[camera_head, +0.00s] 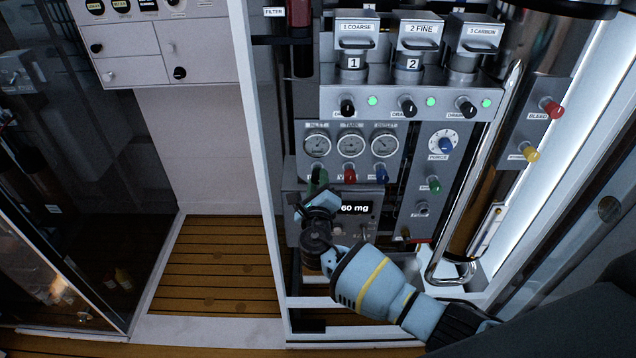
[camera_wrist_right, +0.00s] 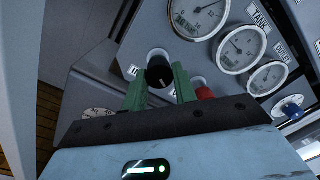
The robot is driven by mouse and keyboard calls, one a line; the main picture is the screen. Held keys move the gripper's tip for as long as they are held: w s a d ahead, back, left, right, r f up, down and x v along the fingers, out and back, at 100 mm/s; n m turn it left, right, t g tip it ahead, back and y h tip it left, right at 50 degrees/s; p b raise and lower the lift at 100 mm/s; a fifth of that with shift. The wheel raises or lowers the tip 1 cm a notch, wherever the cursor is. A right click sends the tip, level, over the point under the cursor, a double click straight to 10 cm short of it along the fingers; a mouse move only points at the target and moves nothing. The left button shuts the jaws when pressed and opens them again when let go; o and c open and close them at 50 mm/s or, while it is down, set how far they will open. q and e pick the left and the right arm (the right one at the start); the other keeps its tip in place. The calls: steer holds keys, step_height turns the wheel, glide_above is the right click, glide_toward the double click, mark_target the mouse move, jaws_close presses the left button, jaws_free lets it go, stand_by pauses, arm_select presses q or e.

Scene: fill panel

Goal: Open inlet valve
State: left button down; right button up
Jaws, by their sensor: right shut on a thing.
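The inlet valve is a black knob (camera_wrist_right: 159,74) with a pale pointer mark, on the panel under the left gauge. In the right wrist view it sits between the two green fingers of my right gripper (camera_wrist_right: 161,91), which is shut on it. In the head view the gripper (camera_head: 317,182) reaches up from the lower right to the left end of the knob row and hides most of this knob. The inlet gauge (camera_head: 317,145) is just above it. My left gripper is not in view.
A red knob (camera_head: 350,174) and a blue knob (camera_head: 382,175) stand close to the right in the same row. A white frame post (camera_head: 262,150) is at the left.

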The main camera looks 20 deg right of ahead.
steer(key=o, duration=1)
steer(key=shift+c, duration=0.2)
steer(key=v, duration=0.8)
